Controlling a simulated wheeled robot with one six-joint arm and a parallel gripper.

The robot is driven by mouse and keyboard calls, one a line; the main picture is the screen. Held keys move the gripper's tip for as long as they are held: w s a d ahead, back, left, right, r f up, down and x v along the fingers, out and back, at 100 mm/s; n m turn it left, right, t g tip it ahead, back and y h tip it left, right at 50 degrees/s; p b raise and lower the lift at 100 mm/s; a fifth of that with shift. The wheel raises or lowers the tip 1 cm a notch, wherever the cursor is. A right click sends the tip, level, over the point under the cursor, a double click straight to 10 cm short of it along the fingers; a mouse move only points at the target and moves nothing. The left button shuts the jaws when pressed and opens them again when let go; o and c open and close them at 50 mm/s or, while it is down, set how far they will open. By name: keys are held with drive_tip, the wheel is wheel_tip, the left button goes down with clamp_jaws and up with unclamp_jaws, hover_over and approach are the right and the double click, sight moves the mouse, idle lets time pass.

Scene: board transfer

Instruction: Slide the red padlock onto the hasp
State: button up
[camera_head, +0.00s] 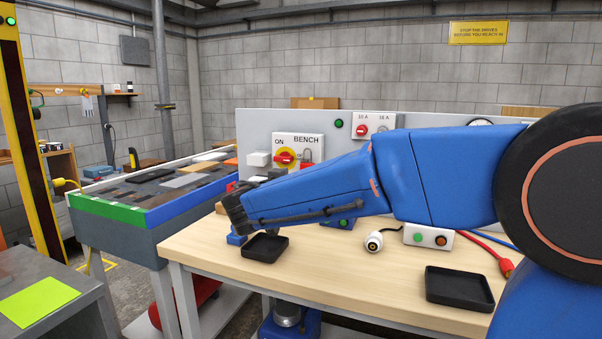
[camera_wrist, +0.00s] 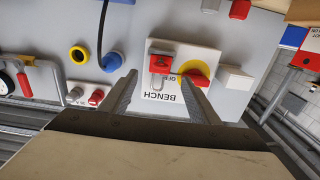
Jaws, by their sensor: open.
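The red padlock (camera_head: 307,167) is upright at the white BENCH switch plate (camera_head: 318,145), right of the yellow and red rotary switch (camera_head: 284,158). In the wrist view, which is upside down, the padlock (camera_wrist: 160,61) shows its red body and grey shackle beside the red switch handle (camera_wrist: 184,69). I cannot tell whether the shackle passes through the hasp; the hasp itself is not clear. My gripper (camera_head: 236,210) is open and empty. In the wrist view my gripper (camera_wrist: 160,82) has its fingers apart, with the plate and padlock beyond, between their lines.
A black tray (camera_head: 265,247) lies below my gripper on the wooden bench (camera_head: 340,275). Another black tray (camera_head: 459,289), a white plug (camera_head: 373,242) and a button box (camera_head: 428,237) are farther right. A white box (camera_head: 258,159) projects from the panel left of the switch.

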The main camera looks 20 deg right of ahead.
drive_tip(key=v, duration=1.1)
drive_tip(key=shift+s, duration=0.1)
drive_tip(key=shift+c, duration=0.7)
